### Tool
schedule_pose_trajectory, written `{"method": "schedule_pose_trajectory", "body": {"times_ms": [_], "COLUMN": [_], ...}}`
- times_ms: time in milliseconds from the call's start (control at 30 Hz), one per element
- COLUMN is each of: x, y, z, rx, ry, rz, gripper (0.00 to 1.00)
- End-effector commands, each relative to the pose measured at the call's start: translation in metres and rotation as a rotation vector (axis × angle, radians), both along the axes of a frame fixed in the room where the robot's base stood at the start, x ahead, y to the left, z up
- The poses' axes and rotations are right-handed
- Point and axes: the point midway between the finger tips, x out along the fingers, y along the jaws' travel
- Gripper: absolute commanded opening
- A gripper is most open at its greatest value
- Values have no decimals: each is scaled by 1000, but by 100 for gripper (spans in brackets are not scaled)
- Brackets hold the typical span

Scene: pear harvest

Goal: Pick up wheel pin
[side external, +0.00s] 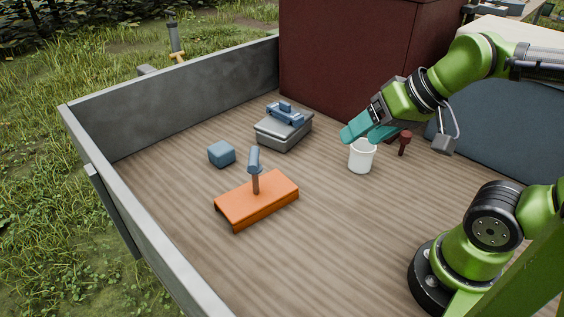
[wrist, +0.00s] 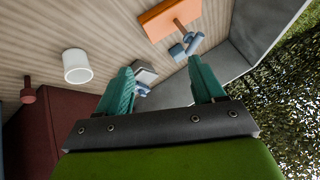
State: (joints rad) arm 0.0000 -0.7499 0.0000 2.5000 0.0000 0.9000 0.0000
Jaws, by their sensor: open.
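A dark red pin with a wider head (side external: 404,143), which looks like the wheel pin, stands upright on the wooden bed behind and to the right of a white cup. It also shows in the wrist view (wrist: 28,92), at the left edge. My gripper (side external: 356,134) has teal fingers and is in the air above the white cup in the side view, left of the pin and apart from it. In the wrist view the two fingers (wrist: 162,68) are spread wide with nothing held between them.
The white cup (side external: 361,156) stands close to the pin. An orange block (side external: 257,202) carries a peg with a blue-grey head (side external: 254,160). A blue cube (side external: 221,153) and a grey box (side external: 283,130) with a blue piece on top stand further left. Grey walls (side external: 190,100) edge the bed.

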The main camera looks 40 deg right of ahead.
Motion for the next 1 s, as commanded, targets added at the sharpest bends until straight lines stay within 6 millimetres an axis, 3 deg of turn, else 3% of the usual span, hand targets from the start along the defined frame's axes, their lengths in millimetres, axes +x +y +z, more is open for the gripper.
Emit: {"method": "schedule_pose_trajectory", "body": {"times_ms": [167,267,367,467,600,733,867,1000], "x": [2,11,25,30,15,-9,-19,-14], "y": [-9,-38,-90,-155,-248,-312,-342,-346], "z": [-4,-15,-26,-38,-60,-76,-80,-72], "rx": [1,21,51,40,-13,-95,-197,-296], "ry": [16,76,151,209,261,276,261,225], "rz": [-38,-154,-299,-358,-335,-222,-54,112], "gripper": [68,68,68,68,68,68,68,68]}}
